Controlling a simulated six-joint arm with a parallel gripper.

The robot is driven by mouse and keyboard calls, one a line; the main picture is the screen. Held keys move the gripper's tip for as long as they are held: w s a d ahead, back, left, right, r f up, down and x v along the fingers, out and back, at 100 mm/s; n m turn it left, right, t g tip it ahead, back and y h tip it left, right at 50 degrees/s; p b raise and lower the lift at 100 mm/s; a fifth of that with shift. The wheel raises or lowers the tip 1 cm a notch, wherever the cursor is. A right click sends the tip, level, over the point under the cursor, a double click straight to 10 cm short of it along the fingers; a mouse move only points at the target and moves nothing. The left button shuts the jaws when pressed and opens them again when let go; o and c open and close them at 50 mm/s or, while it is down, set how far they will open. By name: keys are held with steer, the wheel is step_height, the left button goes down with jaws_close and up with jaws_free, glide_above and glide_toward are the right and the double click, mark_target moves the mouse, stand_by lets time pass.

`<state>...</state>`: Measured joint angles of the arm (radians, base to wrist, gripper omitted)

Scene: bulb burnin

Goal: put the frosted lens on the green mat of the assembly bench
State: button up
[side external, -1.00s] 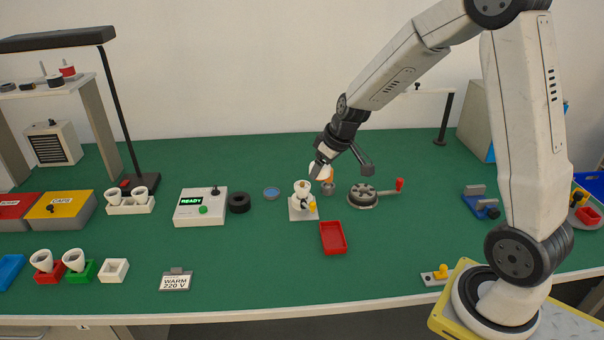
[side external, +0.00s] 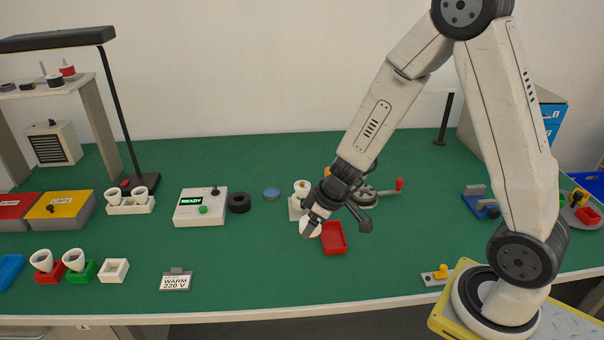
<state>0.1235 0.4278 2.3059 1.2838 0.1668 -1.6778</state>
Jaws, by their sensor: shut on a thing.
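My gripper (side external: 313,215) is over the middle of the bench, in front of the white socket stand and by the left rim of the red tray. It is shut on a small whitish rounded piece, which looks like the frosted lens (side external: 311,229). The jaws partly cover it, and I cannot tell whether it touches the surface below. The green mat (side external: 240,275) covers the bench top, with a wide bare stretch to the left and front of my gripper.
The red tray (side external: 334,248) lies just right of the held piece. The white socket stand (side external: 295,211) and the round grey fixture with a red-handled crank (side external: 399,184) are behind. A READY box (side external: 187,218), a black ring (side external: 239,203) and a WARM 220 V sign (side external: 176,281) stand left.

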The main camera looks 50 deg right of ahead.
steer(key=shift+s+a+f, duration=0.15)
steer(key=shift+s+f, duration=0.05)
stand_by(0.3)
steer(key=w+f, duration=0.4)
steer(key=w, duration=0.5)
glide_toward(270, 243)
steer(key=shift+w+a+f, duration=0.5)
steer(key=shift+w+f, duration=0.05)
steer(key=shift+f, duration=0.1)
steer(key=shift+w+f, duration=0.35)
steer(key=shift+w+f, duration=0.25)
steer(key=shift+f, duration=1.6)
